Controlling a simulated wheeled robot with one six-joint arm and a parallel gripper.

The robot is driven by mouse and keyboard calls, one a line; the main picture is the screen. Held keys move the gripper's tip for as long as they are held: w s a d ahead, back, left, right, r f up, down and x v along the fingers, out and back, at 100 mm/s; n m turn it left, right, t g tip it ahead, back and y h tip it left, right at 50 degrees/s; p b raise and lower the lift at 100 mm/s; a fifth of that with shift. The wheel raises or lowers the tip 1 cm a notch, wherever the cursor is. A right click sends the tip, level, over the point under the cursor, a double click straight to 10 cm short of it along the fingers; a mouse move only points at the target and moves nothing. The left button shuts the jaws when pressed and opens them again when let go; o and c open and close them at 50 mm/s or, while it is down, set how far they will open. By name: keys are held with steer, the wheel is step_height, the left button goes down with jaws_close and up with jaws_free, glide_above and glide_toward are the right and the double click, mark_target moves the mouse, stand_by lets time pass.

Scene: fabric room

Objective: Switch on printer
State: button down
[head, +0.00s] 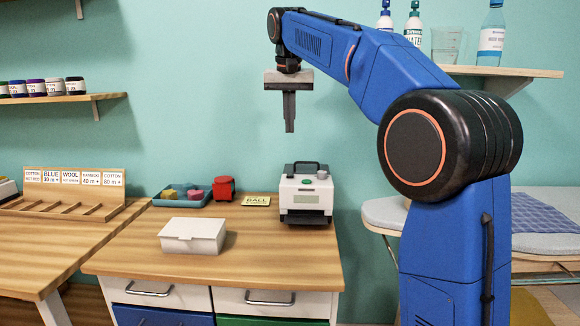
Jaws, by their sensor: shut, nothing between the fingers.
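The printer (306,194) is a small white and black machine with a dark handle on top. It stands at the back right of the wooden cabinet top. A green spot (322,174) shows on its upper face; I cannot tell whether the printer is on. My gripper (290,128) points down in the air above the printer, a little to its left in the picture. Its fingers are together and empty, clear of the printer.
A white box (193,236) sits on the cabinet top (265,262). Behind it are a blue tray (166,201), a red object (223,188) and a yellow card (256,201). An ironing board (384,214) stands at right. A shelf with bottles (491,40) is at upper right.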

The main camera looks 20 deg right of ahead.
glide_toward(290, 175)
steer(key=x, duration=0.5)
steer(key=shift+s, duration=0.2)
steer(key=shift+f, duration=0.6)
steer(key=shift+s, duration=0.1)
steer(key=shift+s+f, duration=0.1)
steer(key=shift+f, duration=0.15)
steer(key=shift+w+d+r, duration=0.15)
steer(key=shift+w+r, duration=0.2)
steer(key=shift+w, duration=0.4)
